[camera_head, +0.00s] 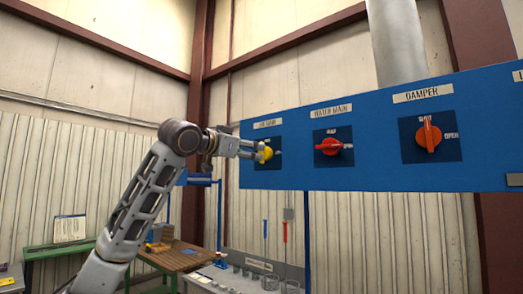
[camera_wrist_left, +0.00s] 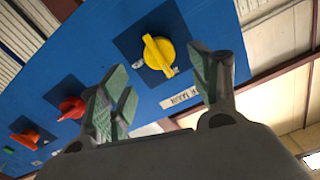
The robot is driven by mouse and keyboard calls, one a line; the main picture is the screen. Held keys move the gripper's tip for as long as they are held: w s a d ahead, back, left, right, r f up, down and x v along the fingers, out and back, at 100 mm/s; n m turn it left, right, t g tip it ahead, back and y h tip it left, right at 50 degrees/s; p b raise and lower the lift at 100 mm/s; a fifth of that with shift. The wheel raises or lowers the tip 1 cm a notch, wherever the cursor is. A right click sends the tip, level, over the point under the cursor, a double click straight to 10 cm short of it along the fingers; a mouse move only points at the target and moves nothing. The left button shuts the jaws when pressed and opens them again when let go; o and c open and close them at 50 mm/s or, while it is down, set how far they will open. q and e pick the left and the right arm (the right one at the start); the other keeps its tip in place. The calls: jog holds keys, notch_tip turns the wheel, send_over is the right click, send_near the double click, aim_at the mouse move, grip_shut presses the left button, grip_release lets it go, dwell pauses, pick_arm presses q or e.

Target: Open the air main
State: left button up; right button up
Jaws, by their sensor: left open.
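The air main knob is the yellow one (camera_head: 265,154), at the left end of the blue panel (camera_head: 370,174), under a label that is partly hard to read. In the left wrist view the yellow knob (camera_wrist_left: 158,54) shows between and beyond the fingertips, its bar standing out from a dark square plate. My left gripper (camera_head: 250,149) is open, its fingers pointing at the knob and partly covering its plate in the head view. In the wrist view the gripper (camera_wrist_left: 168,88) appears apart from the knob; contact cannot be told for sure. My right gripper is out of view.
Right of it are the red water main knob (camera_head: 333,146) and the red damper knob (camera_head: 428,136). Below the panel stand a wooden table (camera_head: 180,258) and a rack with hanging tools (camera_head: 285,228). A grey pipe (camera_head: 398,42) rises behind the panel.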

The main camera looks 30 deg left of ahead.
aim_at(261, 152)
pick_arm(q)
jog(key=shift+w+d+p, duration=0.15)
jog(key=shift+w+p, duration=0.4)
jog(key=shift+w, duration=1.25)
jog(key=shift+w+d+p, duration=0.15)
jog(key=shift+w+p, duration=0.4)
jog(key=shift+w, duration=1.2)
jog(key=c, duration=1)
jog(key=shift+c, duration=0.2)
